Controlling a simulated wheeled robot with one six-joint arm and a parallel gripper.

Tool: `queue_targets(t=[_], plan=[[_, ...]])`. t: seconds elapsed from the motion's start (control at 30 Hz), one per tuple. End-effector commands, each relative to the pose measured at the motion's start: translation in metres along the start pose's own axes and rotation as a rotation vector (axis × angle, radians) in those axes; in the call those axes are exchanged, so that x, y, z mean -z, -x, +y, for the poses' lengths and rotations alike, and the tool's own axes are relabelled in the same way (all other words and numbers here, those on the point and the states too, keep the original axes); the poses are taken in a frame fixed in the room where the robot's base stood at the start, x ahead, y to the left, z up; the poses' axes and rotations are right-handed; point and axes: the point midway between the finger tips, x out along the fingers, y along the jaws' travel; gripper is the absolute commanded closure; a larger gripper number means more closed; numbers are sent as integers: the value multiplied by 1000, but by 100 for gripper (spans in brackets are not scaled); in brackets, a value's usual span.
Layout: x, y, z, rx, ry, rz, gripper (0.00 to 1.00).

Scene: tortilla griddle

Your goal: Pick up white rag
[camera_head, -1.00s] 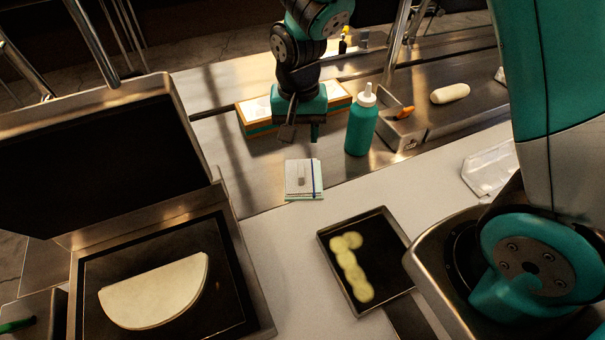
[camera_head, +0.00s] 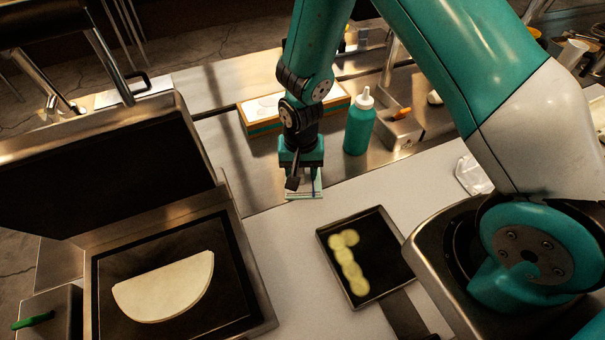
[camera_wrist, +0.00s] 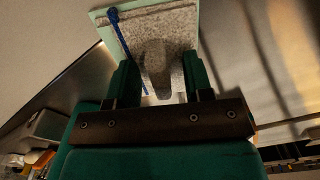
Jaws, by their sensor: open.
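The white rag (camera_head: 306,194) lies folded near the front edge of the steel counter, partly hidden below my gripper (camera_head: 302,182) in the head view. In the wrist view the rag (camera_wrist: 180,28) looks light grey, with a green border and a blue stripe, and a raised fold (camera_wrist: 157,75) stands out from it. My gripper (camera_wrist: 158,85) is open there, with one green finger on each side of the raised fold. I cannot tell whether the fingers touch it.
A teal bottle (camera_head: 359,124) stands right of my gripper, beside a steel holder (camera_head: 401,132). A box (camera_head: 262,112) lies behind. A dark tray (camera_head: 384,262) with yellow-green slices is in front on the white surface. An open griddle (camera_head: 243,285) with a folded tortilla (camera_head: 165,287) is at left.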

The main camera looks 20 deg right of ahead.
Motion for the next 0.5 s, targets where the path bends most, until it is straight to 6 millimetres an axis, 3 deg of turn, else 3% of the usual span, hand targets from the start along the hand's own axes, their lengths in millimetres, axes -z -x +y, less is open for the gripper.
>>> queue_targets(t=[0.13, 0.33, 0.5], plan=[[0, 0, 0, 0, 0, 0, 53], [0, 0, 0, 0, 0, 0, 99], [0, 0, 0, 0, 0, 0, 100]])
